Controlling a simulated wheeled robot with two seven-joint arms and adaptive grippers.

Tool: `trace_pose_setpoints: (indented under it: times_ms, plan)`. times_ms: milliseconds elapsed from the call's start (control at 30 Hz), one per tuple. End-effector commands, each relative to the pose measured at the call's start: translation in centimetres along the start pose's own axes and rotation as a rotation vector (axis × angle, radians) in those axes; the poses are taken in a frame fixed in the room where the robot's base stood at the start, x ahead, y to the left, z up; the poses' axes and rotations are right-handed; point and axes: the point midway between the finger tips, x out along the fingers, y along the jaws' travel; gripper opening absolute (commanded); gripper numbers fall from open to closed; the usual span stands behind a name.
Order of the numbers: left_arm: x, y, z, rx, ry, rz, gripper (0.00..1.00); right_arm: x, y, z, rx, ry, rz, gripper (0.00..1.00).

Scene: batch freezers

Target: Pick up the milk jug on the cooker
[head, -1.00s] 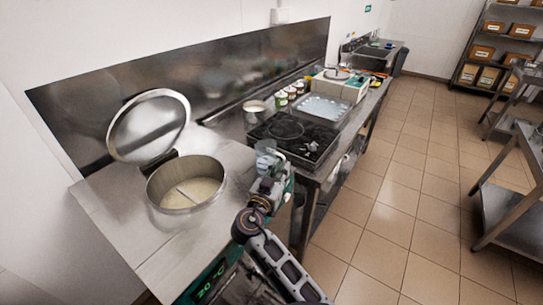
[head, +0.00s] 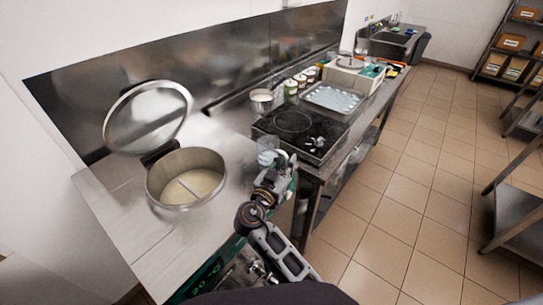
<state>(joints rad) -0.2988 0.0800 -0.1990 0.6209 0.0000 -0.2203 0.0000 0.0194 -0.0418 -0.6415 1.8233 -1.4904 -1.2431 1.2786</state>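The cooker (head: 306,128) is a flat black hob with ring marks on the counter; no jug shows on its rings. A clear jug (head: 268,151) is at the cooker's near left corner in the picture. My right gripper (head: 277,168) is at this jug and appears shut on it; the fingertips are small and partly hidden. Whether the jug holds milk, I cannot tell. A metal pot with pale contents (head: 262,103) stands on the counter beyond the cooker's left corner. My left gripper is out of view.
A batch freezer (head: 110,217) stands at left, its round lid (head: 147,118) raised and its tub (head: 184,205) holding pale mix. Small tubs (head: 291,88), a metal tray (head: 332,98) and a scale (head: 352,75) stand behind the cooker. The tiled floor (head: 405,190) at right is clear.

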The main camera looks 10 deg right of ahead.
Motion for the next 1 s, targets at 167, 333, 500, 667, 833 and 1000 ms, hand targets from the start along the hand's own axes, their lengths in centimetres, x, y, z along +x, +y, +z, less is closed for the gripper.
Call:
trace_pose_setpoints:
  times_ms: [167, 333, 500, 667, 833, 1000]
  plan:
    - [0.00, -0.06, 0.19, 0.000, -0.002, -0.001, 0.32, 0.01, 0.00, 0.00, 0.000, 0.000, 0.000, 0.20]
    - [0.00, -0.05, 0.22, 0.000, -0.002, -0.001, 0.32, 0.02, 0.00, -0.01, 0.000, 0.000, 0.000, 0.11]
    - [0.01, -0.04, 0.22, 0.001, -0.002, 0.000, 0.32, 0.02, 0.00, -0.01, 0.000, 0.000, 0.000, 0.00]
    - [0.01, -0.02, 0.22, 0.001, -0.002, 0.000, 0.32, 0.02, -0.01, -0.05, 0.001, 0.001, 0.000, 0.00]
    - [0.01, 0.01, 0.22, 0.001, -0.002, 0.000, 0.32, 0.02, 0.00, -0.03, 0.000, 0.000, 0.000, 0.00]
    - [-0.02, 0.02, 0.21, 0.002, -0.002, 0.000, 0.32, 0.02, 0.00, -0.08, 0.000, 0.000, 0.000, 0.00]
